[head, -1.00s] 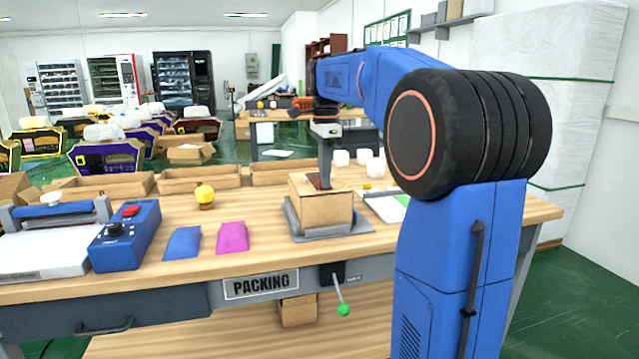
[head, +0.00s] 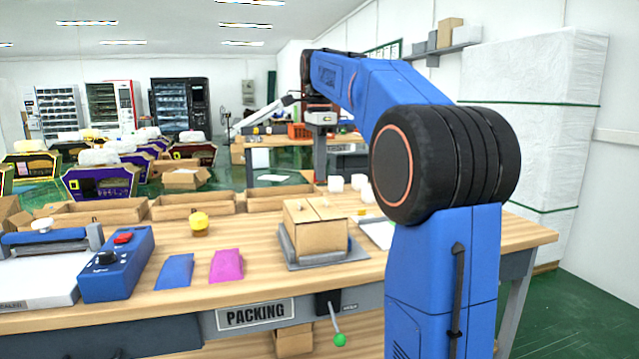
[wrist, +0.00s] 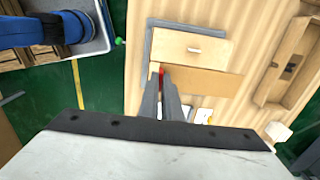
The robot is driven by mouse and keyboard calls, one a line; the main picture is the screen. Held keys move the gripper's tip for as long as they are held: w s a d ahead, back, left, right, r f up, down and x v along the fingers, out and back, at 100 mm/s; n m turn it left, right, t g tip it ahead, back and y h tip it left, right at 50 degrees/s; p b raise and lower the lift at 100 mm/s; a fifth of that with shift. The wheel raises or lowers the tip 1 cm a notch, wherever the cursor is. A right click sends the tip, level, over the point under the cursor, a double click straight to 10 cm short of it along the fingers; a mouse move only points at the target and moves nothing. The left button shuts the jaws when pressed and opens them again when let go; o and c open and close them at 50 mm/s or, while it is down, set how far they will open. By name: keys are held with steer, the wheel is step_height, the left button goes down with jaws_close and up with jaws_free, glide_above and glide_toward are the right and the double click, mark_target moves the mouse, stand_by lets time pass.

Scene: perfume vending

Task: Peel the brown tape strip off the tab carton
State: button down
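The tan tab carton (head: 318,238) sits on a grey tray (head: 322,264) on the packing table. Its top (wrist: 185,45) shows a small pale mark in the wrist view. My gripper (head: 320,180) is raised above and behind the carton in the head view. In the wrist view its two fingers (wrist: 162,78) lie close together beside the carton, with a small red spot at the tips. A flat brown area (wrist: 208,83) runs right from the tips. I cannot tell whether it is the brown tape strip or the carton's side, nor whether the fingers grip it.
A yellow-topped item (head: 199,222), a blue packet (head: 174,271) and a magenta packet (head: 226,265) lie left of the carton. A blue control box (head: 118,264) stands further left. Open trays (head: 180,207) line the table's back. A green-knobbed lever (head: 340,339) hangs at the front.

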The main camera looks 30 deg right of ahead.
steer(key=shift+r, duration=2.65)
